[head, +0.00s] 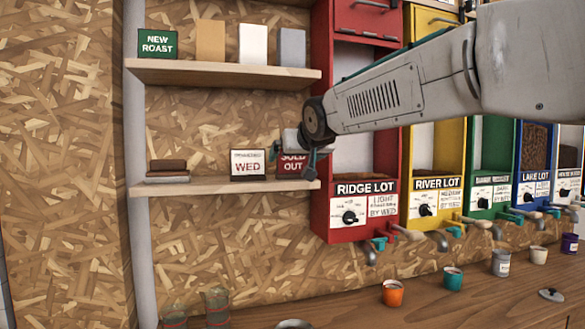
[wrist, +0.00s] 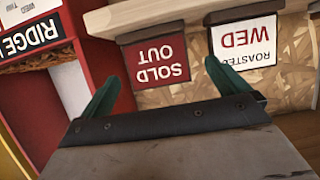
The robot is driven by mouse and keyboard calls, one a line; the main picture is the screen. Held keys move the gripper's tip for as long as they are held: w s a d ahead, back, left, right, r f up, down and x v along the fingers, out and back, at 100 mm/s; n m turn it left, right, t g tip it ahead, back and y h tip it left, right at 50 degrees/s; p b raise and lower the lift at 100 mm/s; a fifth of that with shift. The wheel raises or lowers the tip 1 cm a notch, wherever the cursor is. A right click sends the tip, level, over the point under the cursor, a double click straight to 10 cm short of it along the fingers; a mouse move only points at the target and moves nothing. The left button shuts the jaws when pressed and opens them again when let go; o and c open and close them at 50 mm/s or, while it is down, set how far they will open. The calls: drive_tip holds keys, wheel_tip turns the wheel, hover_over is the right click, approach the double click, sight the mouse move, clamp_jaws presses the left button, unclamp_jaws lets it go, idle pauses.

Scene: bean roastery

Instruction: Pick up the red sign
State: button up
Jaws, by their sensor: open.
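The red sign (head: 291,168) reads SOLD OUT and stands on the lower shelf near its right end, partly hidden behind my gripper in the head view. It shows whole and upside down in the wrist view (wrist: 157,62). My gripper (head: 293,152) is in front of the sign, at about its height. In the wrist view its two green fingers (wrist: 162,84) are spread apart, with the sign between and beyond them. The gripper is empty; I cannot tell the exact gap to the sign.
A white WED sign (head: 249,164) stands just left of the red sign. Brown folded items (head: 167,171) lie at the lower shelf's (head: 220,187) left. The upper shelf (head: 220,75) holds several cards. The red RIDGE LOT dispenser (head: 322,215) stands close on the right. Cups stand on the counter below.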

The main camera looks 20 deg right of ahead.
sight(294, 164)
drive_tip(key=x, duration=0.6)
drive_tip(key=shift+s+d+f, duration=0.2)
drive_tip(key=shift+d+f, duration=0.05)
drive_tip(key=shift+f, duration=0.1)
drive_tip(key=c, duration=0.9)
